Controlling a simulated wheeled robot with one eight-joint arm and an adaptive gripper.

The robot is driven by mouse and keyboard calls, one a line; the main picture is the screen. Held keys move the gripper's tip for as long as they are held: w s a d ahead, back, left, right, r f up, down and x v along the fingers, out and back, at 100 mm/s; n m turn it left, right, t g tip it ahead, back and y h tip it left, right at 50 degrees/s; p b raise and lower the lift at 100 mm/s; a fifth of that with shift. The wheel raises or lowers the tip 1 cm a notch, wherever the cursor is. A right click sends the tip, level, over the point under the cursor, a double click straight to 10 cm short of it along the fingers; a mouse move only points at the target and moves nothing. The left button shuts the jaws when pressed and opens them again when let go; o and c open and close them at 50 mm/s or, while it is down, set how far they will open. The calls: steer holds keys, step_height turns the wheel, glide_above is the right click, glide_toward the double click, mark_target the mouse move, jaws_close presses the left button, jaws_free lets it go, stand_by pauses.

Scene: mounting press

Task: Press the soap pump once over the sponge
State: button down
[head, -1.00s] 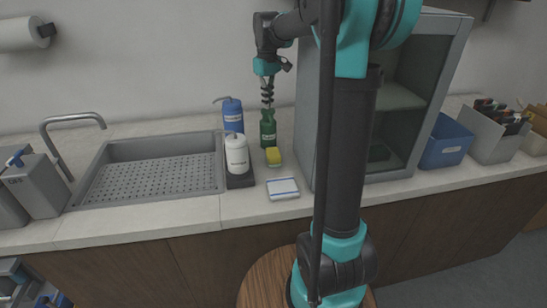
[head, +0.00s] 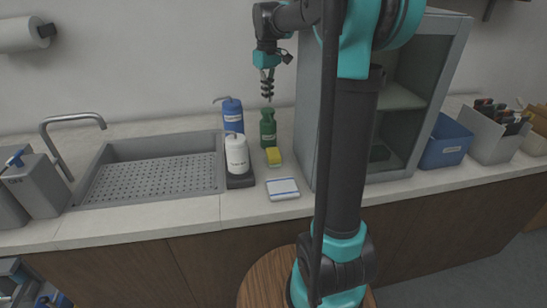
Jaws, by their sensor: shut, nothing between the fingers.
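A yellow sponge (head: 274,156) lies on the counter just in front of a green bottle (head: 268,130). The green bottle stands upright, with its top facing my gripper. My gripper (head: 267,97) is shut and empty, pointing down a little above the green bottle's top, with a small gap showing. A blue pump bottle (head: 233,117) stands to the left, its spout pointing left. A white pump bottle (head: 237,157) stands in front of the blue one on a dark tray (head: 240,181). The labels are too small to read, so I cannot tell which holds soap.
A white and blue pad (head: 282,189) lies in front of the sponge. A sink (head: 150,179) with a tap (head: 70,118) is at the left. A grey cabinet (head: 311,118) stands close on the right. A blue bin (head: 446,142) is beyond it.

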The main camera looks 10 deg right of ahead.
steer(key=shift+r, duration=2.35)
